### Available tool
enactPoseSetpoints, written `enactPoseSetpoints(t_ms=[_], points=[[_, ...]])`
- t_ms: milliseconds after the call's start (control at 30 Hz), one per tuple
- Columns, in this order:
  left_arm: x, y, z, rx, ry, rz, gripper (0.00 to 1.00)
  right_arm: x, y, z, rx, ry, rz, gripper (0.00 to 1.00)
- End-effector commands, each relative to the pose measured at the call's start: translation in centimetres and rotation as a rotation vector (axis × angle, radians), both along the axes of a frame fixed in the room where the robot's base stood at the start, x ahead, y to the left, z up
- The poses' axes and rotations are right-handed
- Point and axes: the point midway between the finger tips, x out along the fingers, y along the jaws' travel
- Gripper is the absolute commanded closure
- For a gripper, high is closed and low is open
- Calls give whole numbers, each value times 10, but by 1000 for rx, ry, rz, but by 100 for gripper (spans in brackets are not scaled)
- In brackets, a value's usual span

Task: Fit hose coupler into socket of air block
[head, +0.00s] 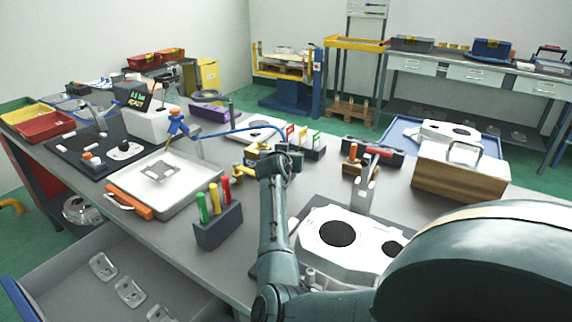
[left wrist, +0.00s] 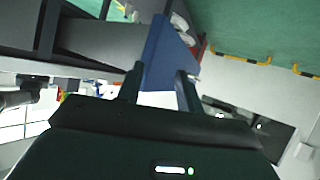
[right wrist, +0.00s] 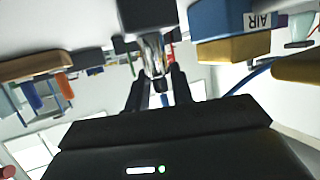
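The silver hose coupler (right wrist: 154,55) is between the fingers of my right gripper (right wrist: 160,78), which look closed in on it; its far end is at a dark block (right wrist: 148,16). Whether it touches that block I cannot tell. A blue block with an AIR label (right wrist: 232,18) sits against a yellow block (right wrist: 235,48) to the right in that view. In the head view my right gripper (head: 276,160) is at the yellow block (head: 258,149), and my wrist hides the contact. The blue hose (head: 235,132) arcs to it. My left gripper (left wrist: 160,85) is open and empty.
A marker holder (head: 218,225), a white tray (head: 160,178) and a large casting (head: 345,240) surround my right forearm. A blue drawer front (left wrist: 165,50) is close to my left gripper.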

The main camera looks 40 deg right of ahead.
Motion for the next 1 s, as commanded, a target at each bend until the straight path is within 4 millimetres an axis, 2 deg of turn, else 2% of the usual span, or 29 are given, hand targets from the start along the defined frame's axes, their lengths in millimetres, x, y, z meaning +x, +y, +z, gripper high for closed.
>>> enactPoseSetpoints(t_ms=[33,233,433,533,1000], points=[[0,0,0,1,1,-1,64,0,0,0,0,0,0,85],[-1,0,-3,4,6,-2,64,0,0,0,0,0,0,100],[-2,0,-5,5,10,-2,64,0,0,1,-1,-1,0,100],[-2,0,-4,6,9,-3,64,0,0,7,-2,-2,0,100],[-2,-1,-1,7,8,-6,64,1,0,91,-1,-5,-1,100]])
